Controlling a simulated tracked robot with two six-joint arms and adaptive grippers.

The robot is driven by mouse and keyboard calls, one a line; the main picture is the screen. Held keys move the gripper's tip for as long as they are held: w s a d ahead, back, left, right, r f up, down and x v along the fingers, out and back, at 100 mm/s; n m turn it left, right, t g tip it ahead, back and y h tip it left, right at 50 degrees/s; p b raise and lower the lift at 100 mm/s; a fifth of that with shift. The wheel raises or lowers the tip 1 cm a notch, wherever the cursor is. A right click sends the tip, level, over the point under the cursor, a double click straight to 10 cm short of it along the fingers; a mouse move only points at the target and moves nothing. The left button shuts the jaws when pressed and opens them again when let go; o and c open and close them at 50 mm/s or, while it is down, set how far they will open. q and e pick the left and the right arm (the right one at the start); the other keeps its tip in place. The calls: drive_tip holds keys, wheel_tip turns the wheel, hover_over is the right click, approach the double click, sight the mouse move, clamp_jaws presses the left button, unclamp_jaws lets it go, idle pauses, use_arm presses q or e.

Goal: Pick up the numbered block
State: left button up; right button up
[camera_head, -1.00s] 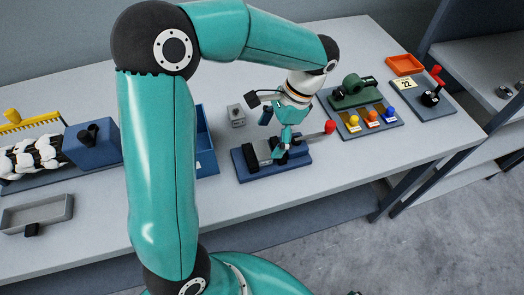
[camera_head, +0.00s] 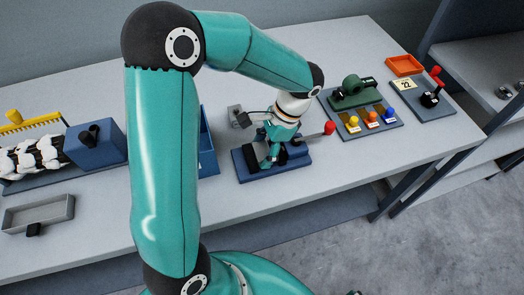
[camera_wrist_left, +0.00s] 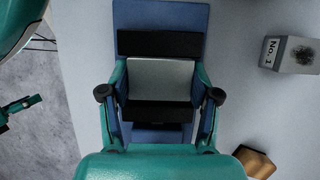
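The numbered block is a small grey block (camera_head: 235,112) on the table, behind my left gripper in the head view. In the left wrist view the block (camera_wrist_left: 285,54) shows a "No. 1" label and a dark round patch, at the upper right, outside the fingers. My left gripper (camera_head: 268,158) hangs over a blue-based fixture (camera_head: 245,171). In the left wrist view my left gripper (camera_wrist_left: 160,94) is open, fingers wide apart, with the fixture's black bars and pale plate showing between them. Nothing is held. A teal and black part at that view's left edge may be my right gripper.
A red-knobbed lever (camera_head: 330,127) sticks out right of the fixture. A blue bin (camera_head: 208,150) stands to the left, partly hidden by my arm. A green device (camera_head: 352,92) and a board with coloured knobs (camera_head: 352,132) lie right.

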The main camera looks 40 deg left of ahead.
sight(264, 149)
use_arm(q)
drive_tip(key=c, duration=0.9)
drive_tip(key=shift+o, duration=0.2)
drive_tip(key=shift+r, duration=0.1)
wheel_tip(264, 149, up, 22)
drive_tip(key=p, duration=0.3)
drive_tip(key=shift+r, duration=0.2)
